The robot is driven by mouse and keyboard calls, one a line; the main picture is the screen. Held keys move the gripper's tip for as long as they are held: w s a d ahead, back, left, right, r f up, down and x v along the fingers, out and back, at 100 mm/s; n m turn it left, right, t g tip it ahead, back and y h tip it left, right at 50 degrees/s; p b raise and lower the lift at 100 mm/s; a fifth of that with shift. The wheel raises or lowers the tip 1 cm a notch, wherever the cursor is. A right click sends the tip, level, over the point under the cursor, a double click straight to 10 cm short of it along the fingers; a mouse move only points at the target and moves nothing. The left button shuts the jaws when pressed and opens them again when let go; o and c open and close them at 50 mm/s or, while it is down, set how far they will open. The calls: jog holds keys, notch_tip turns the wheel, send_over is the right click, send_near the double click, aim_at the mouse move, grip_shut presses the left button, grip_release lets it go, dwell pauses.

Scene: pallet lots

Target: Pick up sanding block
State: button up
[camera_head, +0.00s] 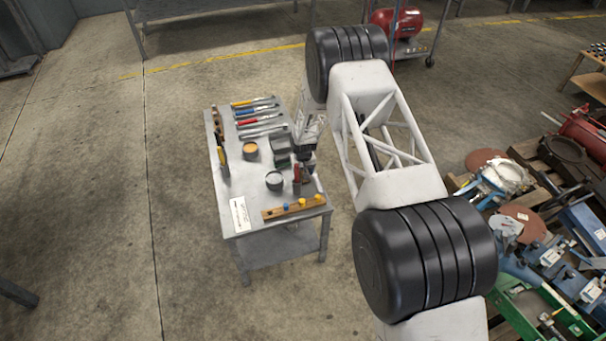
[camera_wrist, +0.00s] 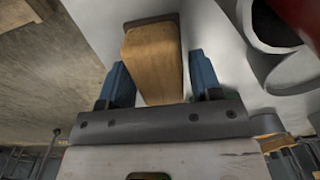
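The sanding block (camera_wrist: 153,62) is a tan wooden block with a dark edge at its far end, in the upper middle of the wrist view. My gripper (camera_wrist: 163,80) has its two blue fingers on either side of the block. The left finger is close against the block's side, and a narrow gap shows at the right finger, so it looks open around the block. In the head view my gripper (camera_head: 307,158) is low over the right side of the grey work table (camera_head: 228,212). I cannot pick out the block there.
A grey-filled tin (camera_head: 274,181), an orange-filled tin (camera_head: 250,151) and a red-handled tool (camera_head: 297,173) stand near my gripper. Several hand tools (camera_head: 258,120) lie at the table's back. A wooden strip with coloured pieces (camera_head: 293,209) lies along the front edge. The table's left-middle is fairly clear.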

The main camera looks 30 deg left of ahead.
jog(key=c, duration=0.7)
jog(key=shift+r, duration=0.1)
jog(key=shift+r, duration=4.9)
